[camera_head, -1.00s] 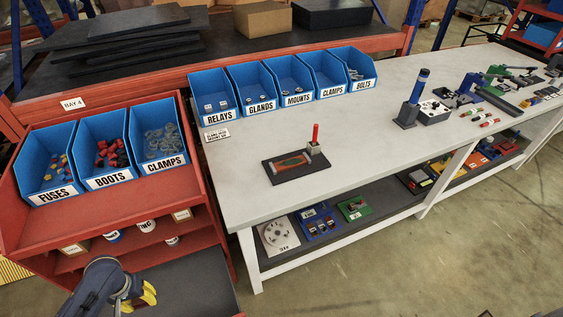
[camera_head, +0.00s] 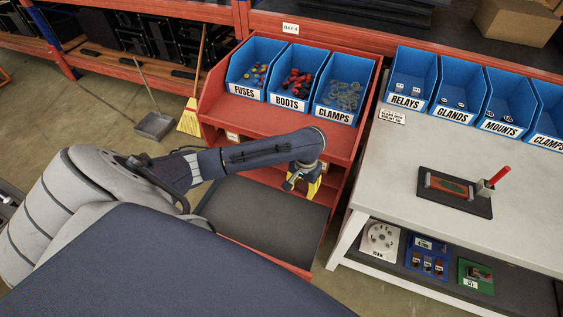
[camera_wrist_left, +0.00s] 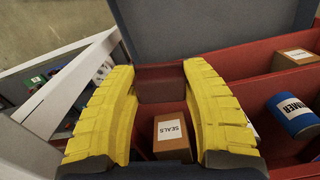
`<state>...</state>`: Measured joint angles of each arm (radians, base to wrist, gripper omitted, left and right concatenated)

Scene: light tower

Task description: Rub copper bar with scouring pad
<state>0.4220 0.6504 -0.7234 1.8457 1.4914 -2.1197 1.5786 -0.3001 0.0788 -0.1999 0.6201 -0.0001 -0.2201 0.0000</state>
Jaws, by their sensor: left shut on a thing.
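The copper bar (camera_head: 449,186), orange-brown with a greenish patch, lies on a dark fixture plate (camera_head: 470,208) on the white bench. My left gripper (camera_head: 301,184) hangs in front of the red cabinet, left of the bench and well apart from the bar. In the left wrist view its yellow fingers (camera_wrist_left: 160,72) are shut on a dark maroon block, which looks like the scouring pad (camera_wrist_left: 160,84). The pad sits between the fingertips above the cabinet's lower shelf. My right gripper is not in view.
Blue bins (camera_head: 290,82) line the cabinet top and more line the bench's back. A small SEALS box (camera_wrist_left: 171,131) and a blue can (camera_wrist_left: 292,115) sit on the shelf. The bench left of the fixture is clear.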

